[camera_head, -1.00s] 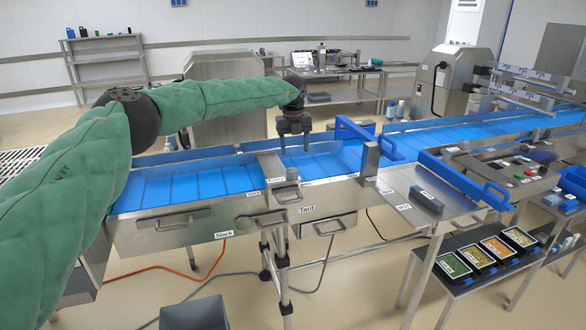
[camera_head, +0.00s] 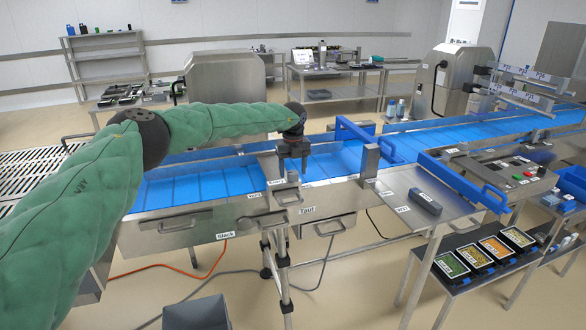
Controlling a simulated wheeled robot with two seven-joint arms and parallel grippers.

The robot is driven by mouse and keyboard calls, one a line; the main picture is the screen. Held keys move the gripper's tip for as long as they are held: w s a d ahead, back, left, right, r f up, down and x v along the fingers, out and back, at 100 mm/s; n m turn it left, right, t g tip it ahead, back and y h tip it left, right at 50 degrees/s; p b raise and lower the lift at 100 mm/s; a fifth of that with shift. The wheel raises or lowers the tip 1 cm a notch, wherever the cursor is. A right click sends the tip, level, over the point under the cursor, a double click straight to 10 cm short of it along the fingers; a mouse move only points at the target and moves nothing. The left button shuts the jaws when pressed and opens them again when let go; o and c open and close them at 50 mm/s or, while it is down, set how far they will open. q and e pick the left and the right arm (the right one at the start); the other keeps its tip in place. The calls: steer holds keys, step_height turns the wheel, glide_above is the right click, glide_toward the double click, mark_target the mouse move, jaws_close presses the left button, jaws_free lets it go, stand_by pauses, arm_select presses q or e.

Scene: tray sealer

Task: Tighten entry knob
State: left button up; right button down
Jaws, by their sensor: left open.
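My left gripper (camera_head: 292,168) reaches in from the left and points down over the near edge of the blue conveyor (camera_head: 215,182). Its fingers are apart, with nothing seen between them. Just below it is a steel bracket (camera_head: 268,168) on the conveyor's near rail, with a small dark knob-like part (camera_head: 292,177) at its right end. The fingers partly cover this part, and I cannot tell whether they touch it. Labels "Slack" (camera_head: 226,235) and "Taut" (camera_head: 307,210) are on the conveyor's front. My right gripper is not in view.
A blue guide frame (camera_head: 365,135) stands over the belt right of the gripper. A steel side table (camera_head: 400,185) holds a grey block (camera_head: 426,203). Food trays (camera_head: 494,247) sit on a lower shelf. A grey bin (camera_head: 195,313) stands on the floor in front.

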arm_select(q)
steer(key=shift+f, duration=0.4)
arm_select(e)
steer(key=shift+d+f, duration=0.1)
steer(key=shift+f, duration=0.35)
arm_select(q)
steer(key=c, duration=1)
